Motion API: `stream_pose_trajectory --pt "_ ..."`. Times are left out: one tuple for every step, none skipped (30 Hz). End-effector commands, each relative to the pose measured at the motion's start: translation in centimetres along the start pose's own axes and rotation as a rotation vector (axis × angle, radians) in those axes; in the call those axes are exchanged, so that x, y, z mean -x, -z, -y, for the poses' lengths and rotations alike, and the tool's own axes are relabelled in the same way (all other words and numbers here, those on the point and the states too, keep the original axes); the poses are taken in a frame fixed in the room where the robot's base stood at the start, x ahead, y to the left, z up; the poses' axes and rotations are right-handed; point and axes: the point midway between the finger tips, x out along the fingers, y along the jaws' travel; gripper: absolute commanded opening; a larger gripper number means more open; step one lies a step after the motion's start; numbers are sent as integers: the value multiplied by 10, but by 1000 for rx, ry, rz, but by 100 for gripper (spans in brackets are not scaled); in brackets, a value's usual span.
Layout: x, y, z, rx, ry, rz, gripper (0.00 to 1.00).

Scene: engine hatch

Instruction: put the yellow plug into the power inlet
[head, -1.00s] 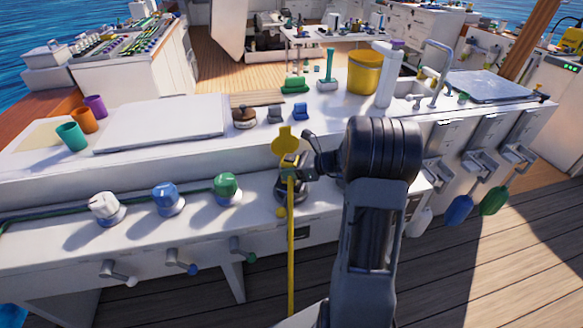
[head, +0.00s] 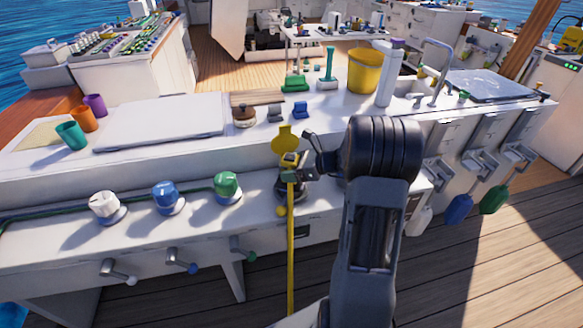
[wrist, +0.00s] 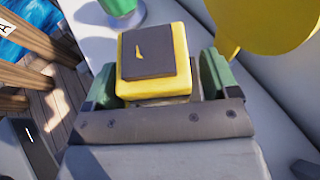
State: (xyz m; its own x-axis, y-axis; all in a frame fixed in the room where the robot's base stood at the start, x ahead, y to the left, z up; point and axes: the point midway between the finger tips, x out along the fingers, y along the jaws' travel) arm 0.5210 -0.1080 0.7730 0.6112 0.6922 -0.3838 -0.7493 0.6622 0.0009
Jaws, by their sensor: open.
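The yellow plug (wrist: 155,50) has a dark square top with a small yellow mark. It sits between the two green fingers of my gripper (wrist: 160,82), which are open with a small gap on each side. In the head view the plug (head: 290,160) is directly above the dark round power inlet (head: 291,190) on the white ledge, with my gripper (head: 297,174) around it. A yellow cable (head: 291,255) hangs straight down from there. The raised yellow cover (head: 285,138) stands behind the inlet. My gripper hides the joint, so I cannot tell how deep the plug sits.
Green (head: 227,186), blue (head: 167,197) and white (head: 106,206) knobs stand left on the ledge. The counter behind holds a yellow bucket (head: 365,72), a white bottle (head: 388,82) and small blocks. The deck in front is free.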

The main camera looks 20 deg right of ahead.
Motion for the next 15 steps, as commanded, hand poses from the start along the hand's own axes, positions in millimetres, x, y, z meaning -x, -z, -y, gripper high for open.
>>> stream_pose_trajectory --pt "5 -1 0 0 2 0 81" --pt "9 -1 1 0 3 1 81" --pt "15 -2 1 0 3 1 81" --pt "20 -2 1 0 3 1 81" --pt "25 -2 1 -1 5 1 81" --pt "33 -2 1 -1 5 0 81" --pt "40 -2 1 -1 4 1 81" --pt "46 -2 1 -1 6 1 81" --pt "55 -2 1 -1 5 0 81" --pt "62 -2 1 -1 5 1 81" --pt "68 -2 1 0 6 1 81" --pt "76 -2 1 -1 5 0 81" --pt "81 -2 1 -1 5 1 81" --pt "87 -2 1 -1 5 0 81" --pt "94 -2 1 0 4 0 81"
